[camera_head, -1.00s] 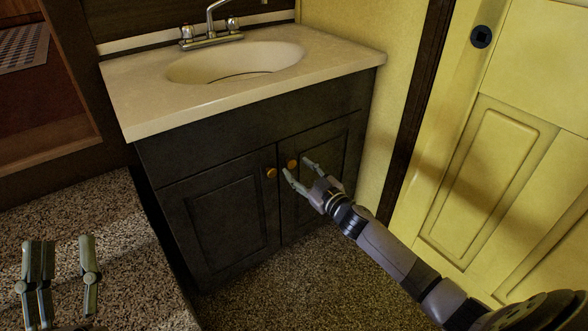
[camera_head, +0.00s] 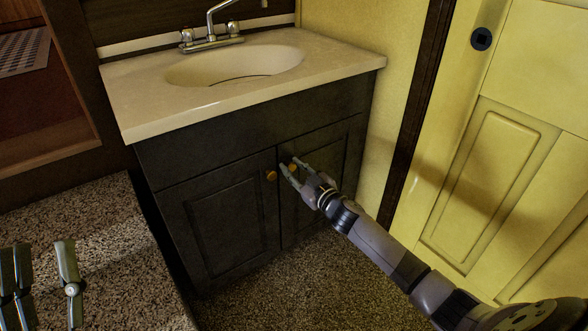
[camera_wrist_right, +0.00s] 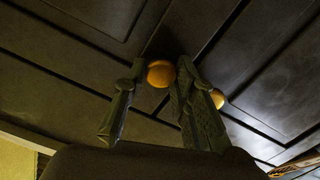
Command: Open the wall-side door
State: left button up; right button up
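The dark sink cabinet has two closed panel doors. The wall-side door (camera_head: 335,165) is the right one in the head view, beside the yellow wall. Its round orange-brown knob (camera_head: 293,166) lies between the fingertips of my right gripper (camera_head: 294,168). In the right wrist view, the fingers close in on both sides of this knob (camera_wrist_right: 161,73), which is partly hidden by them. The other door's knob (camera_head: 271,175) is outside the grip; it also shows in the wrist view (camera_wrist_right: 217,98), behind a finger. My left gripper (camera_head: 42,250) is open and empty over the speckled counter.
The cream sink top (camera_head: 240,95) overhangs the cabinet. A speckled counter (camera_head: 110,240) stands at the left. A yellow door (camera_head: 490,170) is at the right, behind my right arm. Speckled floor (camera_head: 265,290) lies clear before the cabinet.

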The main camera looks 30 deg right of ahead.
grip_shut()
pick_arm(q)
jog(key=shift+w, duration=0.1)
pick_arm(e)
jog(key=shift+s, duration=0.15)
jog(key=s, duration=0.1)
jog(key=s+d+n+y+p, duration=0.1)
jog(key=s+y+p, duration=0.1)
jog(key=shift+s+d, duration=0.15)
jog(key=shift+d, duration=0.1)
pick_arm(q)
jog(key=w+f+g+y+p, duration=0.1)
jog(key=w+f+g+y, duration=0.1)
jog(key=w+f+g, duration=0.3)
jog(key=w+f+g+y, duration=0.1)
jog(key=f+g, duration=0.2)
jog(key=f, duration=0.3)
jog(key=s+r+t+h+b, duration=0.1)
jog(key=s+r+t+b, duration=0.1)
jog(key=r+t, duration=0.3)
jog(key=shift+s+d+r+t+h, duration=0.15)
jog(key=shift+s+r+t+h, duration=0.4)
jog(key=shift+r, duration=0.95)
pick_arm(e)
jog(key=s+d+n+g+y, duration=0.4)
jog(key=s+d+y, duration=0.3)
jog(key=s, duration=0.3)
jog(key=shift+s+d+n, duration=0.2)
jog(key=shift+d+n, duration=0.35)
jog(key=shift+n, duration=0.25)
